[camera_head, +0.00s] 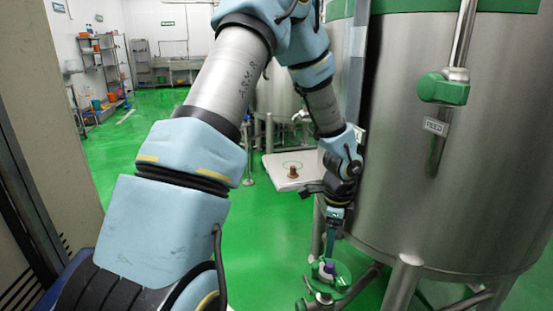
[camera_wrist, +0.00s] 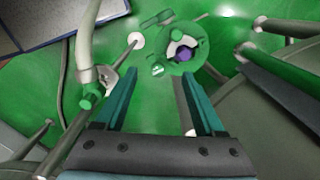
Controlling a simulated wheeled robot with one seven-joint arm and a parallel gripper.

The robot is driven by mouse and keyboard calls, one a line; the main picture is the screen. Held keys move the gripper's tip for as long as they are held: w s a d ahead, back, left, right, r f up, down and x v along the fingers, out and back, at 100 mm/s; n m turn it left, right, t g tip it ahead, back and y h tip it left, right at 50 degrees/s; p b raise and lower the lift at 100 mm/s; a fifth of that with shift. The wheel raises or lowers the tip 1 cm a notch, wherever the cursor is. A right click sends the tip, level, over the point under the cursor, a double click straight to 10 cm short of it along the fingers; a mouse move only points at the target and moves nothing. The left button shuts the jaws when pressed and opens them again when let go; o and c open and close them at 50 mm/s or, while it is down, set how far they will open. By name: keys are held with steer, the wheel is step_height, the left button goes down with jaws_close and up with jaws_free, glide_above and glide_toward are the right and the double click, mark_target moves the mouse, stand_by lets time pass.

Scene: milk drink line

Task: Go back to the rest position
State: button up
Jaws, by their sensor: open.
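My gripper (camera_head: 330,252) hangs at the end of my arm, fingers down, beside the large steel tank. In the wrist view its two teal fingers (camera_wrist: 160,74) are spread apart with nothing held between them. A small purple piece (camera_head: 329,268) sits in a pale part on a round green fitting (camera_head: 342,279) under the fingertips. In the wrist view the purple piece (camera_wrist: 184,53) lies beyond the fingertips, towards the right finger. I cannot tell from the pictures how large the gap between fingertips and fitting is.
The steel tank (camera_head: 455,150) with a green-handled pipe stands close on the right. Its legs and pipes (camera_head: 403,285) crowd the area below. A small white table (camera_head: 282,184) with a brown piece (camera_head: 293,172) stands behind my arm. Green floor (camera_head: 255,220) is open to the left.

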steer(key=s+a+r+n, duration=0.1)
steer(key=a+r+n, duration=0.3)
steer(key=a+n, duration=0.3)
steer(key=s+a+r+n+t, duration=0.1)
steer(key=s+a+r+n, duration=0.1)
steer(key=a+r+n, duration=0.3)
steer(key=s+a+r+n, duration=0.2)
steer(key=a+r+n, duration=0.3)
steer(key=a+n, duration=0.4)
steer(key=a, duration=0.3)
steer(key=shift+a, duration=0.4)
